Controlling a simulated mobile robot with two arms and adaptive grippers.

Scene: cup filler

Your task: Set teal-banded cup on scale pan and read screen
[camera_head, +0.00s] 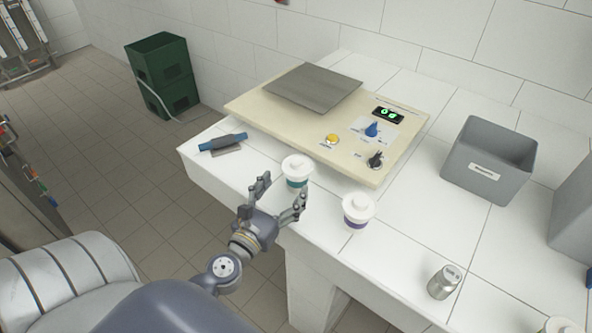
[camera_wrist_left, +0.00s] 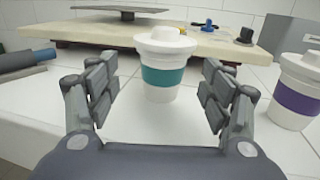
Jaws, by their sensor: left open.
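The teal-banded cup (camera_head: 297,171), white with a lid, stands upright on the white tiled counter in front of the scale. My left gripper (camera_head: 281,197) is open, with its fingers pointing at the cup. In the left wrist view the teal-banded cup (camera_wrist_left: 162,77) stands centred just beyond and between the open fingers (camera_wrist_left: 160,98), with gaps on both sides. The metal scale pan (camera_head: 315,87) is bare, on the cream scale board (camera_head: 275,121). The small dark screen (camera_head: 388,115) shows green marks too small to read. My right gripper is not in view.
A purple-banded cup (camera_head: 357,210) stands close to the right of the teal one. A blue-handled tool (camera_head: 223,143) lies to the left. A yellow button (camera_head: 332,140) and knobs sit on the board. A metal weight (camera_head: 445,282) and grey bin (camera_head: 490,160) stand farther right.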

